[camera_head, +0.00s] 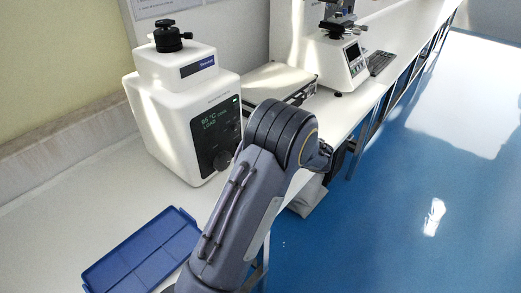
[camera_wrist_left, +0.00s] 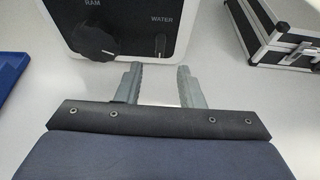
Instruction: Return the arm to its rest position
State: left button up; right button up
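My left gripper (camera_wrist_left: 158,76) shows in the left wrist view with its two grey fingers apart and nothing between them. The fingers point at the lower front of a white machine, just short of its RAM knob (camera_wrist_left: 92,40) and WATER switch (camera_wrist_left: 160,44). My right gripper is in neither view.
The white machine (camera_head: 165,105) with a lit display stands on the white bench. A blue tray (camera_head: 140,250) lies front left of it. A silver-edged case (camera_wrist_left: 285,35) lies to its right. Another tester (camera_head: 338,62) stands farther back. Blue floor (camera_head: 400,220) is clear at right.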

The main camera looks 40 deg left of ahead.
pick_arm(q)
jog(key=s+d+r+n+g+h, duration=0.1)
jog(key=s+d+r+n+h, duration=0.15)
jog(key=s+n+h, duration=0.95)
jog(key=s+d+r+n+t+h, duration=0.2)
jog(key=s+d+r+n, duration=0.1)
jog(key=s+d, duration=0.4)
jog(key=s+d+r+n+t+h+p, duration=0.1)
jog(key=s+d+r+n+t+h, duration=0.2)
jog(key=s+d+n, duration=0.2)
jog(key=s+d, duration=0.3)
jog(key=s, duration=0.3)
jog(key=shift+s+d+r+n+t, duration=0.25)
jog(key=shift+s+r+n+t, duration=0.05)
jog(key=shift+s+n, duration=0.1)
